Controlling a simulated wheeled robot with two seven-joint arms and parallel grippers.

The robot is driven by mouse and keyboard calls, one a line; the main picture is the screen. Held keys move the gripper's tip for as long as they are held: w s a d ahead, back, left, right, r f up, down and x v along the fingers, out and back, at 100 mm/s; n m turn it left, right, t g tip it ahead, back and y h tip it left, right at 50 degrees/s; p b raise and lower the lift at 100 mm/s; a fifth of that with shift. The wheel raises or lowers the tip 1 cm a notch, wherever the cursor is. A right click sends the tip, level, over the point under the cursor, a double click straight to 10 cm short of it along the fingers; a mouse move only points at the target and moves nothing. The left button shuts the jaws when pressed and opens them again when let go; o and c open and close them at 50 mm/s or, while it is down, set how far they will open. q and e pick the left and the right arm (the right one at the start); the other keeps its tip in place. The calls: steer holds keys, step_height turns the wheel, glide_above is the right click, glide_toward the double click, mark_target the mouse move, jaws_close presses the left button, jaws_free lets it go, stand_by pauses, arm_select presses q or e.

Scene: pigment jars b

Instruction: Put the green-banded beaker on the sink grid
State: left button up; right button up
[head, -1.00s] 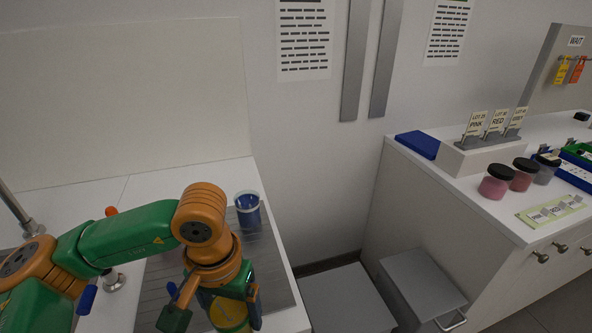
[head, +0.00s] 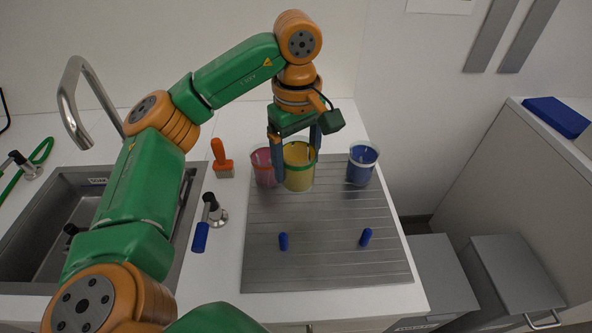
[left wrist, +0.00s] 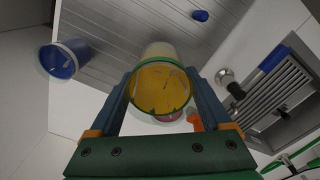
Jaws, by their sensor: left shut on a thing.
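The green-banded beaker (head: 298,177) holds yellow contents and stands upright near the back edge of the grooved grey drainboard. My left gripper (head: 296,143) is shut on it from above, one finger on each side. In the left wrist view the beaker's green rim and yellow inside (left wrist: 160,90) show between the fingers (left wrist: 163,95). I cannot tell whether its base touches the board. The sink (head: 50,225) is at the left, partly hidden by my left arm. Its slotted grid (left wrist: 285,100) shows in the left wrist view. My right gripper is not in view.
A pink beaker (head: 263,170) stands close at the left of the held one, a blue beaker (head: 361,165) at its right. The drainboard (head: 325,265) has two blue pegs. An orange brush (head: 221,160), a blue-handled tap (head: 201,237) and the curved faucet (head: 70,95) stand around the sink.

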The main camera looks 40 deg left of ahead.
arm_select(q)
steer(key=w+a+f, duration=0.2)
steer(key=f, duration=0.1)
steer(key=w+a+f, duration=0.1)
steer(key=a+f, duration=0.1)
steer(key=shift+w+f, duration=0.1)
steer(key=shift+f, duration=0.15)
step_height(320, 180, down, 3)
steer(key=shift+r+p, duration=0.15)
steer(key=shift+p, duration=0.9)
steer(key=shift+w+f, duration=0.1)
steer(key=shift+f, duration=0.3)
steer(key=shift+a+f, duration=0.1)
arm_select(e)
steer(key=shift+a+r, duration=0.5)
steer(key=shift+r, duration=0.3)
arm_select(q)
steer(key=shift+f, duration=0.1)
